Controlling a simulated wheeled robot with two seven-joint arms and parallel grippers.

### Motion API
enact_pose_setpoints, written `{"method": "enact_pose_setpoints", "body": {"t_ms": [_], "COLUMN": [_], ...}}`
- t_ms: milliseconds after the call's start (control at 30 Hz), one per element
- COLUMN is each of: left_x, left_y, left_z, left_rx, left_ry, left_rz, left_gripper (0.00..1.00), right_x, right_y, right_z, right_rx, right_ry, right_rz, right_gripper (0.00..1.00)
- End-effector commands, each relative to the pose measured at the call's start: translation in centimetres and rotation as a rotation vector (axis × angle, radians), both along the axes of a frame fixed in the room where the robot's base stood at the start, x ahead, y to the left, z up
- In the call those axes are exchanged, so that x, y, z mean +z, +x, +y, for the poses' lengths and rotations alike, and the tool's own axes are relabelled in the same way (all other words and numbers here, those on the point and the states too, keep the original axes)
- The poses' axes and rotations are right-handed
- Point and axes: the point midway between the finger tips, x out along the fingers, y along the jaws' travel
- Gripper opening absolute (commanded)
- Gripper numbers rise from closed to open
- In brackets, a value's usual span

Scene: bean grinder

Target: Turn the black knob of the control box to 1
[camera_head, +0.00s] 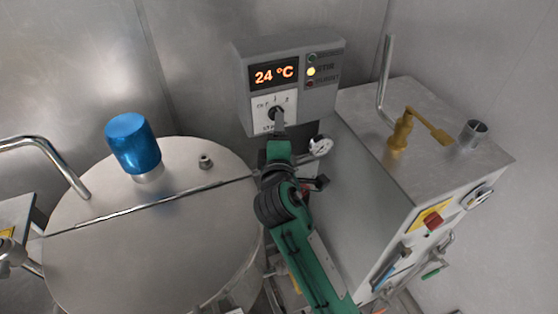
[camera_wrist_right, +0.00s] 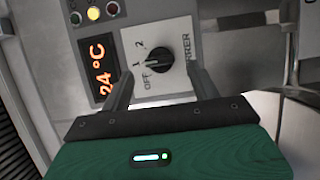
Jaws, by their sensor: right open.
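The grey control box (camera_head: 290,80) is fixed at the back wall, with a display reading 24 °C and a white dial plate (camera_wrist_right: 150,45) marked OFF, 1 and 2. Its black knob (camera_wrist_right: 153,60) is in the middle of the plate; I cannot tell for sure which mark it points at. My right gripper (camera_wrist_right: 160,72) is open in the right wrist view, its fingers toward either side of the knob and not closed on it. My left gripper is not in view.
A large steel vessel with a lid (camera_head: 150,225) and a blue cylinder (camera_head: 132,143) stands at the left. A steel cabinet (camera_head: 420,150) with a brass valve (camera_head: 400,132) stands at the right. A small round gauge (camera_head: 320,146) is close beside my right wrist.

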Motion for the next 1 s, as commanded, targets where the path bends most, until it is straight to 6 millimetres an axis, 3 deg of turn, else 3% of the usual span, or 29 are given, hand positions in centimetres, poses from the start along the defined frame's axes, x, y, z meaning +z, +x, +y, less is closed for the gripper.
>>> {"method": "enact_pose_setpoints", "body": {"t_ms": [200,400,600,1000], "left_x": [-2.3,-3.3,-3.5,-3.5], "left_y": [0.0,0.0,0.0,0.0], "left_z": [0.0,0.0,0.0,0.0], "left_rx": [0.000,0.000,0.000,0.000], "left_ry": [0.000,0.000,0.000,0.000], "left_rz": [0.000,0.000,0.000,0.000], "left_gripper": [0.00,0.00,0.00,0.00], "right_x": [-0.5,-0.3,-0.1,0.0], "right_y": [-5.2,-8.5,-9.8,-9.9], "right_z": [0.0,0.0,0.0,0.0], "right_rx": [0.002,0.001,0.001,0.000], "right_ry": [0.004,0.001,0.001,0.000], "right_rz": [0.002,0.002,0.001,0.001], "right_gripper": [0.62,0.62,0.62,0.62]}}
